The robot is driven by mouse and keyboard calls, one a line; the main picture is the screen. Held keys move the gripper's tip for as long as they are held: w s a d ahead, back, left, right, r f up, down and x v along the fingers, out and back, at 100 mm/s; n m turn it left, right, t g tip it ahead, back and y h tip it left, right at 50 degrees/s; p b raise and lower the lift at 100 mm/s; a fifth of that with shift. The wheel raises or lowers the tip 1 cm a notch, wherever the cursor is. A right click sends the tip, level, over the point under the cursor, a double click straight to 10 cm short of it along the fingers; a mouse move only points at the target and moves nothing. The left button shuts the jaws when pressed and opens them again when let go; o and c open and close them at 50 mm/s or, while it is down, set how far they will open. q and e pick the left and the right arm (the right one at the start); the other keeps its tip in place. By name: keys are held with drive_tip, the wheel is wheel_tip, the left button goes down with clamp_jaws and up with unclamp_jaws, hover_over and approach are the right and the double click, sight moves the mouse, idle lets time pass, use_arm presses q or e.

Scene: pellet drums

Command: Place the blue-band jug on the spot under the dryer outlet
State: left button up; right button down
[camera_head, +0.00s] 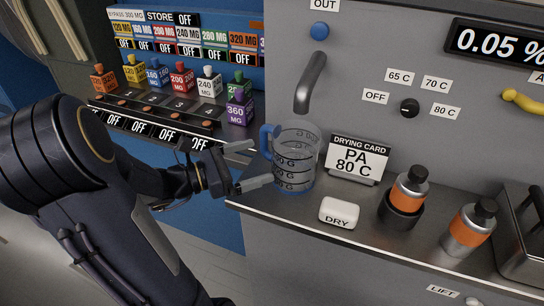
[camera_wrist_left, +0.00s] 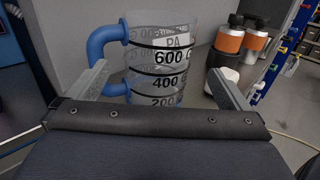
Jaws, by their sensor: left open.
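The blue-band jug (camera_head: 297,152) is a clear measuring jug with black marks, a blue handle and a blue line at its base. It stands upright on the grey shelf, just below the dryer outlet (camera_head: 311,82), a bent metal spout. No marked spot shows beneath it. My left gripper (camera_head: 249,164) is open just left of the jug, its fingers pointing towards it. In the left wrist view the jug (camera_wrist_left: 163,65) appears between the fingertips, with its handle behind the left finger. I see no clear contact. My right gripper is not in view.
A white DRY block (camera_head: 339,213), two orange-banded bottles and a metal bin (camera_head: 524,245) lie further right.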

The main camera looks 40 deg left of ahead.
use_arm(q)
drive_tip(key=s+d+f+m+g+h, duration=0.1)
drive_tip(key=s+d+m+g, duration=0.4)
drive_tip(key=d+m, duration=0.3)
drive_tip(key=s+d+f+m+g, duration=0.2)
drive_tip(key=s+d+m+g, duration=0.3)
drive_tip(key=d+m, duration=0.3)
drive_tip(key=s+a+f+m+y, duration=0.1)
drive_tip(key=m+y, duration=0.1)
drive_tip(key=m, duration=0.2)
drive_tip(key=s+m+y, duration=0.1)
drive_tip(key=m+y, duration=0.1)
drive_tip(key=m, duration=0.2)
drive_tip(key=s+a+f+m+y, duration=0.1)
drive_tip(key=m+y, duration=0.1)
drive_tip(key=m, duration=0.2)
drive_tip(key=shift+a+f, duration=0.3)
drive_tip(key=shift+f, duration=0.05)
